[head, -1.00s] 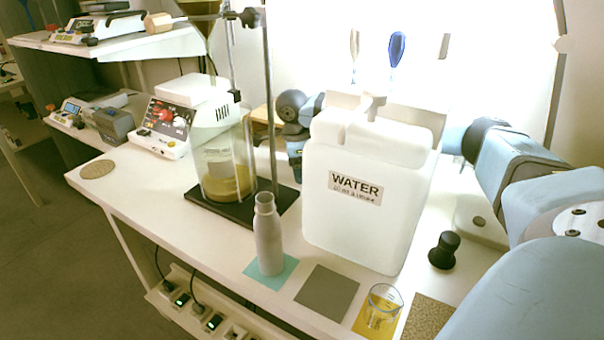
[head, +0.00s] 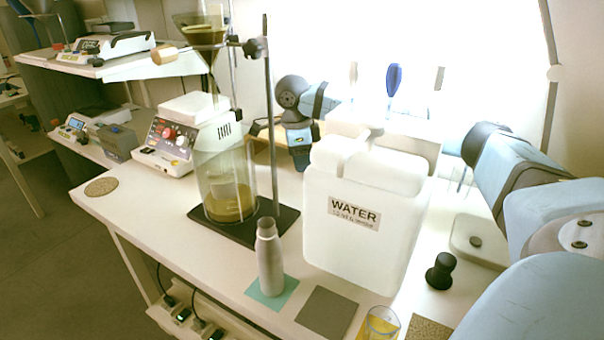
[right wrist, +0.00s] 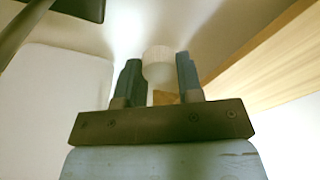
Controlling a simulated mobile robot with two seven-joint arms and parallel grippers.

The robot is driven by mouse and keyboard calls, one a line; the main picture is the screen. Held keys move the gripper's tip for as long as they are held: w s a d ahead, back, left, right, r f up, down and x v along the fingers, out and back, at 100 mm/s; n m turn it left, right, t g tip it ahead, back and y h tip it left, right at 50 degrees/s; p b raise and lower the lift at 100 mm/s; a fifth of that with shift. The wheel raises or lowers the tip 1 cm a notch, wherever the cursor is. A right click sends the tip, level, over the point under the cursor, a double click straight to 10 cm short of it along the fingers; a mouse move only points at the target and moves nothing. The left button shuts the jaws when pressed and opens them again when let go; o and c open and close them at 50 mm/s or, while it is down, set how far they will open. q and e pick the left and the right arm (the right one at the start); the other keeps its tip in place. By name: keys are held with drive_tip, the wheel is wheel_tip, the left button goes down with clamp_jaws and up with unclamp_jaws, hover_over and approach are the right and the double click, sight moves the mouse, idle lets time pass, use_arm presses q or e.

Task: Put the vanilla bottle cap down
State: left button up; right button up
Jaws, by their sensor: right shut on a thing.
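My right gripper (right wrist: 158,78) is shut on a white ribbed cap (right wrist: 158,62), which sits between the two dark fingers in the right wrist view. In the head view my right gripper (head: 301,158) points down behind the water container, and I cannot make out the cap there. A narrow-necked pale grey bottle (head: 269,262) stands upright on a teal mat (head: 265,293) at the front of the bench. I cannot tell which bottle the cap belongs to. My left gripper is not in view.
A large white water container (head: 362,235) stands in front of my right gripper. A glass cylinder (head: 226,180) on a dark stand base (head: 285,222) is to its left. In the right wrist view a wooden piece (right wrist: 265,60) lies right of the fingers. A grey mat (head: 325,312) is bare.

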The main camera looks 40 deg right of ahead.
wheel_tip(320, 180, up, 8)
drive_tip(key=shift+f+p, duration=0.1)
drive_tip(key=shift+p, duration=0.85)
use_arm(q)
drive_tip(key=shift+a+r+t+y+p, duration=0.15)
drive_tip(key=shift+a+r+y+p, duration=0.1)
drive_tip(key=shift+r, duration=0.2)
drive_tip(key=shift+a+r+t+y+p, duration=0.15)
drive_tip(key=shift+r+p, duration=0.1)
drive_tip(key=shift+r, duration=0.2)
use_arm(e)
wheel_tip(320, 180, up, 4)
